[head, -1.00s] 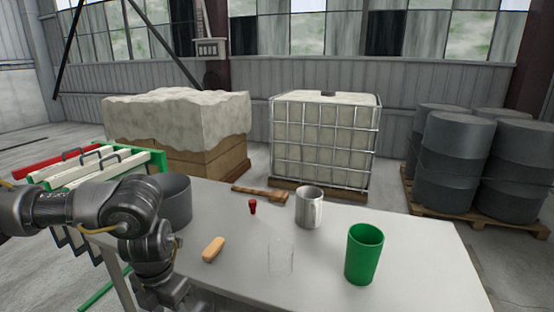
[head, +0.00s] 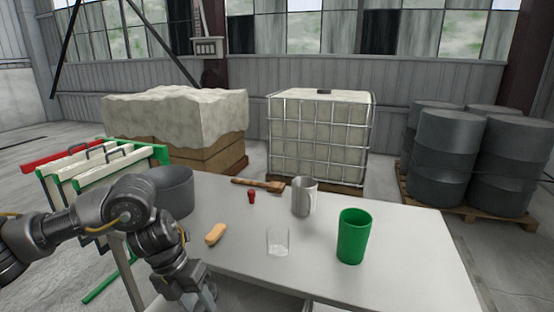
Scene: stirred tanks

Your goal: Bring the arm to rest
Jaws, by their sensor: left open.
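My left arm comes in from the left, bent downward at the wrist. My left gripper (head: 203,299) is at the bottom of the view, by the front edge of the table (head: 405,285). It is open, with nothing seen between its fingers, though its lower end is partly cut off by the frame. The tan oblong item (head: 215,234) on the table is up and to its right, apart from it. My right gripper is not in view.
On the table stand a dark grey pot (head: 176,190), a small red item (head: 251,197), a brush (head: 258,185), a metal mug (head: 304,196), a clear glass (head: 278,242) and a green cup (head: 353,236). The table's right part is clear. Barrels (head: 445,158) stand behind.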

